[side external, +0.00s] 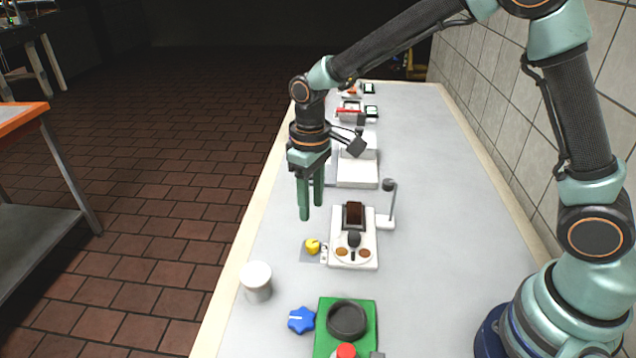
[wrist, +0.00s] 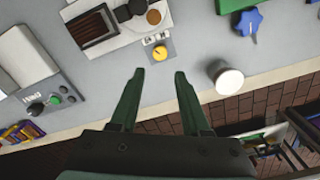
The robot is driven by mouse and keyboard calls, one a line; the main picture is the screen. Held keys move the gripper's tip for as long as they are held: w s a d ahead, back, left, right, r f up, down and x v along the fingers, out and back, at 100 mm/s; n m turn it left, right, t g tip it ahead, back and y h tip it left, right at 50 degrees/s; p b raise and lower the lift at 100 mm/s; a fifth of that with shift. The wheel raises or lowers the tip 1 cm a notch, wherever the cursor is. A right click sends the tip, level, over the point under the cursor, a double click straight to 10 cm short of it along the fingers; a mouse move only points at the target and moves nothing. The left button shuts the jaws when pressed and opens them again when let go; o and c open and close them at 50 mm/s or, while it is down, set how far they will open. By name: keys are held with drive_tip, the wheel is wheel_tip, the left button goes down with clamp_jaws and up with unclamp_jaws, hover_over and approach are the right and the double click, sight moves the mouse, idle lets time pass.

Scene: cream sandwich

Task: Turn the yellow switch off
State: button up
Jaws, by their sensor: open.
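The yellow switch (side external: 313,246) is a small round knob on a grey plate, beside the white device (side external: 353,255) with a brown block on top. In the wrist view the yellow switch (wrist: 160,52) lies beyond my fingertips, roughly in line with the gap between them. My gripper (side external: 311,212) points down above the table's left part, behind the yellow switch in the side view and apart from it. It also shows in the wrist view (wrist: 157,76), with its two green fingers spread and nothing between them. The exact angle of the knob is too small to tell.
A white cup (side external: 256,282) stands at the table's left edge, near the switch. A blue knob (side external: 301,320) and a green device (side external: 331,319) are in front. A white box (side external: 357,170) stands farther back. The right side of the table is clear.

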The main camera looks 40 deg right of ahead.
wheel_tip(320, 180, up, 2)
drive_tip(key=shift+r, duration=0.15)
idle(0.3)
drive_tip(key=s+d+r+m+t, duration=0.4)
drive_tip(key=s+d+r+t, duration=0.1)
drive_tip(key=s+d+r, duration=0.6)
drive_tip(key=shift+s+d+r+t, duration=0.15)
drive_tip(key=shift+s+r+t, duration=0.15)
drive_tip(key=shift+s, duration=0.8)
